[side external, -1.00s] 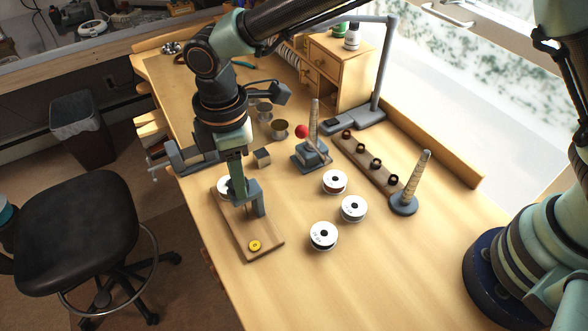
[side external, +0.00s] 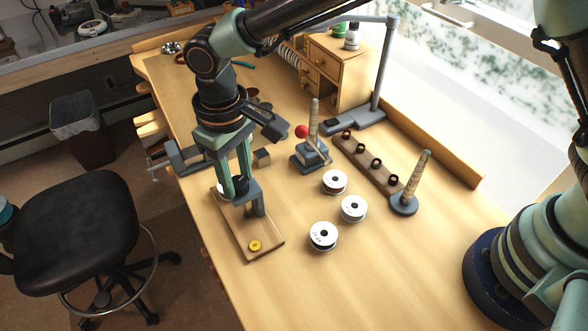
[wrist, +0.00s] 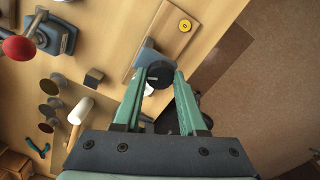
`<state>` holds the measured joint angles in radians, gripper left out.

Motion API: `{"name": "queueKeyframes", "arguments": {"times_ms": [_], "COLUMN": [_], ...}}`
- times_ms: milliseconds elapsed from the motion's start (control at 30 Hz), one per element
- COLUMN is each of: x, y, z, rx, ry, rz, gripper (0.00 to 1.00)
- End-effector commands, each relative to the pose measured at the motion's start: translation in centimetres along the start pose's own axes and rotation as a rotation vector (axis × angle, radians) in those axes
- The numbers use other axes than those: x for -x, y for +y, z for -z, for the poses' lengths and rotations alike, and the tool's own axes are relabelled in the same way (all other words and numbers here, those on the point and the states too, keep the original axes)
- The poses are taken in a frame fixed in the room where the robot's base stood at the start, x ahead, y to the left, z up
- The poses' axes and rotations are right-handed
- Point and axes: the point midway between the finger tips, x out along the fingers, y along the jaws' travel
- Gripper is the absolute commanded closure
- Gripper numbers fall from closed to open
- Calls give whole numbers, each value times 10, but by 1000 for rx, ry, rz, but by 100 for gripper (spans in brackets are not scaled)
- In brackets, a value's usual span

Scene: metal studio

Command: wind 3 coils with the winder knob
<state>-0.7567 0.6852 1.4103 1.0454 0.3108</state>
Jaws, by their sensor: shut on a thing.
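A wooden board (side external: 240,233) lies at the bench's left edge, with a grey upright stand (side external: 260,200) on it and a yellow disc (side external: 255,246) near its front end. My gripper (side external: 241,188) is over the stand, pointing down. It is shut on the round black knob (wrist: 160,74) on top of the stand, with a finger on each side. The disc also shows in the wrist view (wrist: 185,25). My fingers hide part of the stand, so I cannot see any wound coil there.
Three white spools (side external: 353,208) stand right of the board. A red-balled lever (side external: 302,131) and a small dark block (side external: 262,157) are behind. A wooden strip with dark rings (side external: 369,165) and a tapered post (side external: 416,182) stand farther right. The front bench is clear.

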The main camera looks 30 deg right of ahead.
Motion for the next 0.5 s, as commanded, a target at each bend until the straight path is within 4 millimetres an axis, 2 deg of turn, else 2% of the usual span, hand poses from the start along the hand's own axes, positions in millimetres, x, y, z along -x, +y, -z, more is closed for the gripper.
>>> {"name": "queueKeyframes", "arguments": {"times_ms": [500], "x": [3], "y": [0], "z": [0], "rx": [-491], "ry": [0], "rz": [0], "gripper": [100]}}
